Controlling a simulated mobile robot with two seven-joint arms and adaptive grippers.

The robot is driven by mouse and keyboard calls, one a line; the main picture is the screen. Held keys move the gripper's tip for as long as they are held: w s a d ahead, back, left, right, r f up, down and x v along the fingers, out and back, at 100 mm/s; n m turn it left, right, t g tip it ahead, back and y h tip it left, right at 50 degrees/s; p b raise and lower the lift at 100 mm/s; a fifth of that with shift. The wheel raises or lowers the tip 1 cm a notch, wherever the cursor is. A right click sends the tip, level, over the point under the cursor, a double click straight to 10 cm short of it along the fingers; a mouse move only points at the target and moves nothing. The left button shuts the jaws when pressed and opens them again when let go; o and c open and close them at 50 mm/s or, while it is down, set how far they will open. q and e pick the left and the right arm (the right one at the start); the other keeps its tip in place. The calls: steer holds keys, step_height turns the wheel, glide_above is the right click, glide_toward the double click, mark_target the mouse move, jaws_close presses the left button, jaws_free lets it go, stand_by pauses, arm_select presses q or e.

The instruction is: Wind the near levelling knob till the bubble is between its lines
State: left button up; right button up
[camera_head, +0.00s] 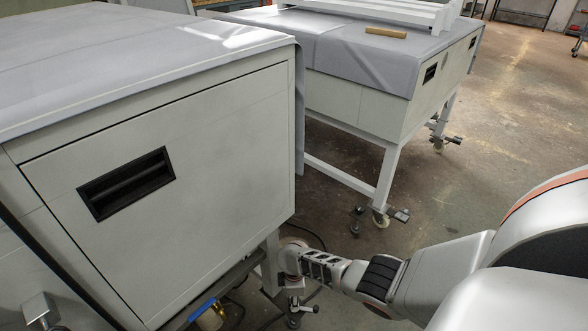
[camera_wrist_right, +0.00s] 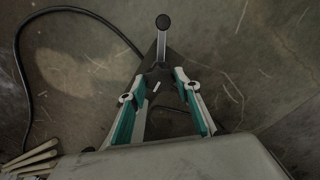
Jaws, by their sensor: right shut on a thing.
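My right arm reaches in from the right in the head view, down to the foot of the near plate processor (camera_head: 190,170). Its gripper (camera_head: 290,282) is low beside the machine's corner leg, small and partly hidden there. In the right wrist view, the teal-lined fingers of my right gripper (camera_wrist_right: 161,76) are shut on a dark part (camera_wrist_right: 158,82) with a small white mark, at the levelling foot. I take this part as the levelling knob; its outline is hard to make out. The bubble and its lines are not in view. My left gripper is not in view.
A castor with a pedal (camera_head: 300,308) is close to my right gripper. A grey lever with a round end (camera_wrist_right: 163,24) stands just beyond the fingers. A black cable (camera_wrist_right: 22,65) curves over the floor. A second machine (camera_head: 345,98) stands behind; open floor lies right.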

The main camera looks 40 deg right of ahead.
steer(key=shift+a+n, duration=0.1)
steer(key=shift+n, duration=0.2)
stand_by(0.4)
steer(key=o, duration=1.1)
steer(key=shift+r, duration=0.1)
step_height(320, 180, up, 12)
stand_by(0.4)
